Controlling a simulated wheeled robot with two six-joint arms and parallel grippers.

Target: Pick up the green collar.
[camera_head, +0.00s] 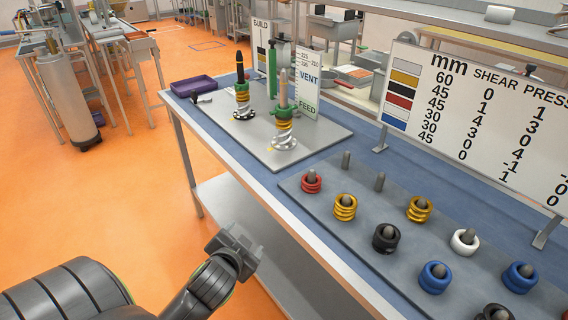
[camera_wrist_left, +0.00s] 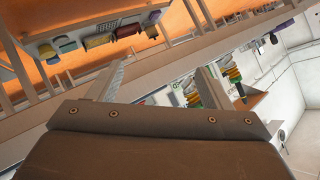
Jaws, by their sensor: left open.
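Two upright posts stand on a grey plate (camera_head: 305,138) on the blue bench. The left post carries a green collar (camera_head: 241,88) above yellow rings, with a dark tip. The right post carries another green collar (camera_head: 285,112) above yellow and white rings, with a brownish tip. Which of the two is meant, I cannot tell. My left gripper (camera_head: 235,243) is open and empty, in front of the bench's near edge, well short of both posts. In the left wrist view its two fingers stand apart, and a post with a green part (camera_wrist_left: 232,73) shows beyond them. My right gripper is not in view.
A second grey plate (camera_head: 330,200) holds pegs with red, yellow, black, white and blue rings. A purple tray (camera_head: 194,84) lies at the bench's far left. A gauge board marked VENT and FEED (camera_head: 308,85) and a large chart (camera_head: 480,115) stand behind.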

